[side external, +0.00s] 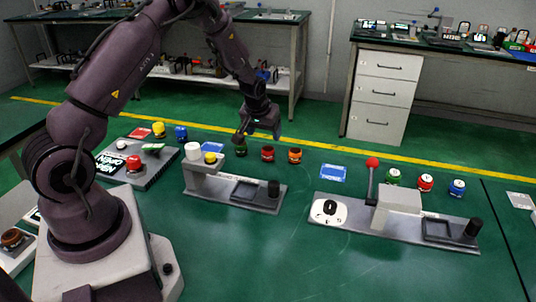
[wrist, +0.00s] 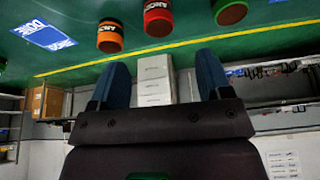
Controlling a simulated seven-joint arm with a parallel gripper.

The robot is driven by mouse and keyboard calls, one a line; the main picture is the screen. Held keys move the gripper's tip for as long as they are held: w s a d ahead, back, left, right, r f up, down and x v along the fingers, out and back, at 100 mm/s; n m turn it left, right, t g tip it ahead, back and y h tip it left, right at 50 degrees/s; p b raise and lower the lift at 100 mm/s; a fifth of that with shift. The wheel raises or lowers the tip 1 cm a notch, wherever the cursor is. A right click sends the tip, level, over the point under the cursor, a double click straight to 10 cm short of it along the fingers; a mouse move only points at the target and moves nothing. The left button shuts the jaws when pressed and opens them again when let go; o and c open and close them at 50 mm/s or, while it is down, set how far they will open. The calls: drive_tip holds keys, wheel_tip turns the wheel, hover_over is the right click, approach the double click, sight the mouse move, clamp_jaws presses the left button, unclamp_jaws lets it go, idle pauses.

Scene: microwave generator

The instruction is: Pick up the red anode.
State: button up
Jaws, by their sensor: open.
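A red anode (side external: 268,153) stands upright on the green table in the side view, between a dark green cylinder (side external: 241,147) and an orange one (side external: 295,155). In the wrist view the red anode (wrist: 158,18) is at the top middle with white lettering, the orange cylinder (wrist: 110,36) to its left and the green one (wrist: 230,12) to its right. My gripper (side external: 258,137) is open and empty, just above the cylinders in the side picture, apart from them. In the wrist view its blue fingers (wrist: 155,82) are spread, with nothing between them.
A grey stand with a tray (side external: 250,203) is in front of the cylinders. A larger unit with a red-knobbed lever (side external: 372,163) is to the right, with green, red (side external: 425,183) and blue cylinders behind it. A blue card (side external: 333,172) lies flat. A button panel (side external: 150,175) is left.

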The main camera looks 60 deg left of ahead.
sight(268, 148)
drive_tip(key=x, duration=0.8)
drive_tip(key=shift+d+f, duration=0.1)
drive_tip(key=shift+f, duration=0.4)
drive_tip(key=c, duration=1.2)
